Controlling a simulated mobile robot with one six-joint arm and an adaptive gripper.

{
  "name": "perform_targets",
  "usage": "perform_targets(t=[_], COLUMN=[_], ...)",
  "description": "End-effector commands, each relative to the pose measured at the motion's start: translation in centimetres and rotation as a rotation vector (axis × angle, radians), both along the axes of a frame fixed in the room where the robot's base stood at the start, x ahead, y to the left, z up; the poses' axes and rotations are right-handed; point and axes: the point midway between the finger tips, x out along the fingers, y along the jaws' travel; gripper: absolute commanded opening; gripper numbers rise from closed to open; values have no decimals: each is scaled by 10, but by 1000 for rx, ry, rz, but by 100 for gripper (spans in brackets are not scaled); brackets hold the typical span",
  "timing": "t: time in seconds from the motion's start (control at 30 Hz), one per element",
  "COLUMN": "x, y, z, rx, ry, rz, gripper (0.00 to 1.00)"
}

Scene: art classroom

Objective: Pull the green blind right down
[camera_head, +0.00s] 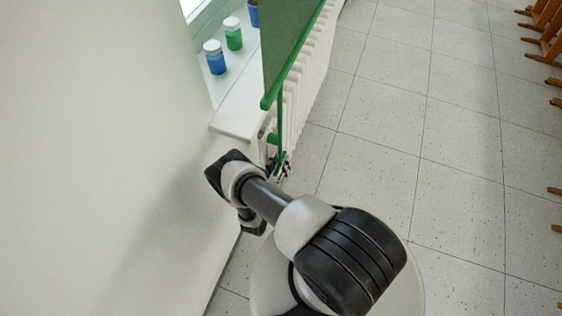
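The green blind (287,35) hangs at the top centre, in front of the window sill. Its green bottom bar (296,57) runs slantwise along its lower edge. A thin green strip (280,125) hangs below the near end of the bar, down towards my gripper. My gripper (285,170) is small in view, partly hidden behind my own arm, beside the radiator's near end. It is close to the strip's lower end. I cannot tell whether its fingers touch or hold the strip, or whether they are open.
A white radiator (310,75) stands behind the blind's edge. Blue (214,57) and green (233,33) paint jars stand on the white sill (240,112). A pale wall (90,150) fills the left. The tiled floor (430,130) is clear; wooden furniture (548,35) lines the right edge.

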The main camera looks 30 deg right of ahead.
Motion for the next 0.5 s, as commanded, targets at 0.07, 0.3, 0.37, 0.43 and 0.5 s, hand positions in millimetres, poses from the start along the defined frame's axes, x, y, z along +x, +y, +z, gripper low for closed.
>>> perform_targets(t=[0.07, 0.3, 0.37, 0.43, 0.5], x=[3, 7, 7, 6, 6], y=[-5, -8, -8, -8, -8], z=[0, 1, 1, 1, 0], rx=[0, -1, -1, -1, -1], ry=[0, 0, 0, 0, 0], rz=[-2, 1, 1, 1, 1], gripper=[33, 33, 33, 32, 28])
